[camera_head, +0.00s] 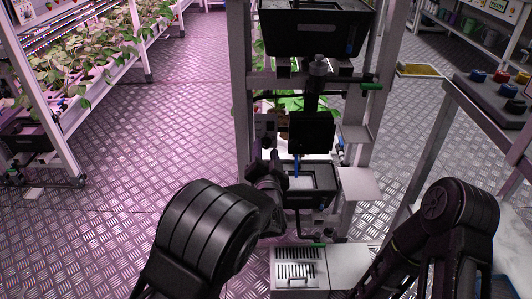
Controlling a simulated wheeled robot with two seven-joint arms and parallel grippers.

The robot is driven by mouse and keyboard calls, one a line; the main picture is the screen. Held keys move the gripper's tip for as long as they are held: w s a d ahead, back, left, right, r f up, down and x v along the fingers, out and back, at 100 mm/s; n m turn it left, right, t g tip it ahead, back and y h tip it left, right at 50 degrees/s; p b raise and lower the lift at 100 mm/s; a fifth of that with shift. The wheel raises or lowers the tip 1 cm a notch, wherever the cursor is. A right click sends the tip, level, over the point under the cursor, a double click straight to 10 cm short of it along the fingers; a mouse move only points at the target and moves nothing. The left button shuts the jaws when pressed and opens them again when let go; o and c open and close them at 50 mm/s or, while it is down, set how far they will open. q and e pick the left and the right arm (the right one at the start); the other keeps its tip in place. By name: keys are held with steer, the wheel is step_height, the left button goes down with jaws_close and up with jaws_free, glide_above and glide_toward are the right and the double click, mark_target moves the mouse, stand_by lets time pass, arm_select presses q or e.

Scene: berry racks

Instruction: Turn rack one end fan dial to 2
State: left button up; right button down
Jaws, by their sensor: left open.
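The end of a grey metal rack (240,80) stands in front of me. A small grey box with dark, dial-like parts (264,128) is fixed low on its left side; I take this to be the fan dial's panel. Its markings are too small to read, so I cannot tell the setting. My left arm reaches in from the lower left, and my left gripper (268,160) is open just below this box. Arm links hide much of the gripper, and I cannot tell whether it touches the dial. My right arm is at the lower right; its gripper is not visible.
A black tank (314,30) sits high on the rack, and a smaller black tray (320,180) sits low. A vented metal box (299,270) is below. Planted racks (70,60) stand left. A bench with coloured knobs (500,90) is right. Open floor (190,120) lies left.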

arm_select(q)
steer(key=shift+w, duration=0.3)
jaws_close()
stand_by(0.3)
